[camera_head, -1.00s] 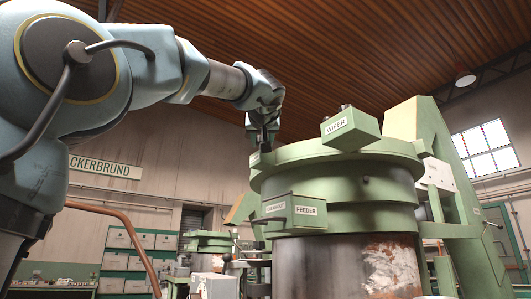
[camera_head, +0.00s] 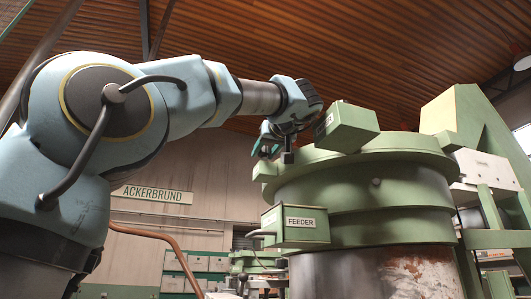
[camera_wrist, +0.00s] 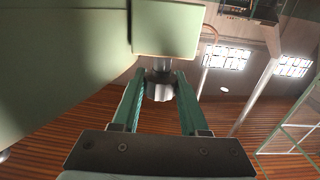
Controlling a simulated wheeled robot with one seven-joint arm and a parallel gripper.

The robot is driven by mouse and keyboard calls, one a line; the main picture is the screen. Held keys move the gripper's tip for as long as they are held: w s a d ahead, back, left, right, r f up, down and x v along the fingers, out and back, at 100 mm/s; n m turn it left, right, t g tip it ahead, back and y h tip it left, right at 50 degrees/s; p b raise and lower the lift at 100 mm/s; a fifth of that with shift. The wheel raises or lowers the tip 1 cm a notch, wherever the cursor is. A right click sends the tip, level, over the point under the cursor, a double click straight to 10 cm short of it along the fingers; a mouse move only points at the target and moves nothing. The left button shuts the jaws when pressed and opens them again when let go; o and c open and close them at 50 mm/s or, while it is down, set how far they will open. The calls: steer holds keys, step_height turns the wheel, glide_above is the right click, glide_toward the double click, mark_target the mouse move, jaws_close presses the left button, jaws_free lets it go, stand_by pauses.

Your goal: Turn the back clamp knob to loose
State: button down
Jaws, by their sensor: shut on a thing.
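The hopper's green lid ring (camera_head: 365,150) is at the right in the head view. My gripper (camera_head: 278,147) is at the left of its rim, with teal fingers. A small dark post (camera_head: 288,157) shows there at the rim, partly hidden. In the wrist view my gripper (camera_wrist: 159,78) is shut on a grey metal knob (camera_wrist: 160,90), with one finger on each side. The knob is close below a pale green block (camera_wrist: 166,28). I cannot tell the knob's turn angle, nor whether it is the back one.
A labelled green box (camera_head: 347,127) sits on the lid near my wrist. The FEEDER box (camera_head: 300,226) juts from the hopper's side below. A large green hopper surface (camera_wrist: 50,60) fills the wrist view's upper left. Air left of the rim looks free.

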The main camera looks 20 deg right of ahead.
steer(key=shift+c, duration=2.1)
jaws_free()
steer(key=s+b, duration=0.2)
steer(key=s, duration=0.8)
steer(key=shift+s+b, duration=0.3)
steer(key=shift+s, duration=0.1)
